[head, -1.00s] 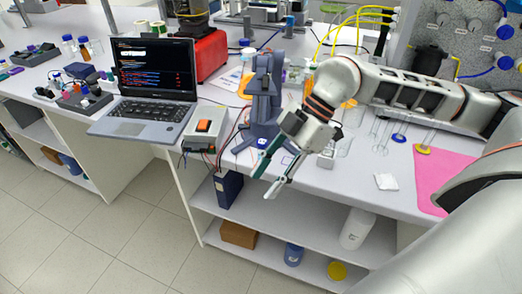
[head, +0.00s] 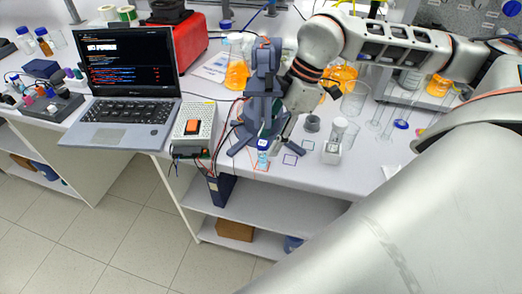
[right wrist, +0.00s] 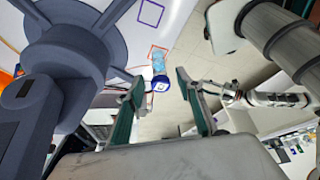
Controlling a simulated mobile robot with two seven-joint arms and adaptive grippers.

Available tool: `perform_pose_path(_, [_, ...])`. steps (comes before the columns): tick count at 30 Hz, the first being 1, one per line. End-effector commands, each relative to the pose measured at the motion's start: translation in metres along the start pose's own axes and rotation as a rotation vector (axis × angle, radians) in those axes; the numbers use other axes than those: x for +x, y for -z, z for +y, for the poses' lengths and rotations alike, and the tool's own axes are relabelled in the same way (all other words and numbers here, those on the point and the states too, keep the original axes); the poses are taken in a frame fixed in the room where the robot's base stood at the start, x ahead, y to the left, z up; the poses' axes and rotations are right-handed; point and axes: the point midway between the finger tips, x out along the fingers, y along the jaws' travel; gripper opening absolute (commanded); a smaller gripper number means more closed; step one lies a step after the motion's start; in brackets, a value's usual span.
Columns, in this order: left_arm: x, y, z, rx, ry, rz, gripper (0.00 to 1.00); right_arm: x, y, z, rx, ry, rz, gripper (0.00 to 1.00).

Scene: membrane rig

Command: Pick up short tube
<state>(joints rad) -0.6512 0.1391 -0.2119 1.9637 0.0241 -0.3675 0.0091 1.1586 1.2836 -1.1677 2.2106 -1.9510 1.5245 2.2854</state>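The short tube, with a blue cap and pale blue contents, stands on the bench within a red-outlined square at the front edge in the head view (head: 263,155). It also shows in the right wrist view (right wrist: 159,68). My right gripper (right wrist: 160,92) is open and empty, its green fingers spread with the tube's capped end showing between and beyond them. In the head view, my right gripper is just right of the blue-grey stand and partly hidden. My left gripper seems to show small at the right of the right wrist view (right wrist: 232,97); its fingers are unclear.
The blue-grey stand (head: 262,85) rises close behind the tube, its legs spread beside it. A power box (head: 193,128) and a laptop (head: 130,85) are to the left. A small clear holder (head: 332,152), glass beakers and other glassware stand to the right.

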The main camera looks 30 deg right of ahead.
Motion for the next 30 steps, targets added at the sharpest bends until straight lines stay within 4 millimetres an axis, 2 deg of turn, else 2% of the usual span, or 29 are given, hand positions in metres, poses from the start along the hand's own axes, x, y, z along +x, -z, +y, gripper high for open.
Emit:
perform_pose_path(4, [-0.002, -0.006, 0.002, -0.001, -0.003, -0.014, 0.46, 0.017, 0.001, -0.001, 0.0, 0.004, 0.0, 0.37])
perform_pose_path(12, [-0.002, 0.002, 0.0, 0.001, -0.001, -0.004, 0.46, 0.051, 0.0, -0.001, 0.0, 0.003, 0.001, 0.37])
perform_pose_path(20, [-0.001, 0.008, -0.001, 0.001, 0.001, 0.006, 0.46, 0.055, 0.0, 0.0, 0.001, 0.001, 0.001, 0.37])
perform_pose_path(21, [-0.002, 0.008, -0.001, 0.001, 0.001, 0.006, 0.46, 0.055, 0.0, 0.0, 0.001, 0.001, 0.001, 0.34])
perform_pose_path(24, [-0.002, 0.008, -0.001, 0.001, 0.001, 0.006, 0.46, 0.054, 0.0, 0.0, 0.001, 0.001, 0.001, 0.08])
perform_pose_path(25, [-0.002, 0.008, -0.001, 0.001, 0.001, 0.006, 0.46, 0.054, 0.0, 0.0, 0.001, 0.001, 0.001, 0.05])
perform_pose_path(30, [-0.002, 0.007, -0.001, 0.001, 0.001, 0.006, 0.46, 0.054, 0.0, 0.0, 0.0, 0.001, 0.001, 0.05])
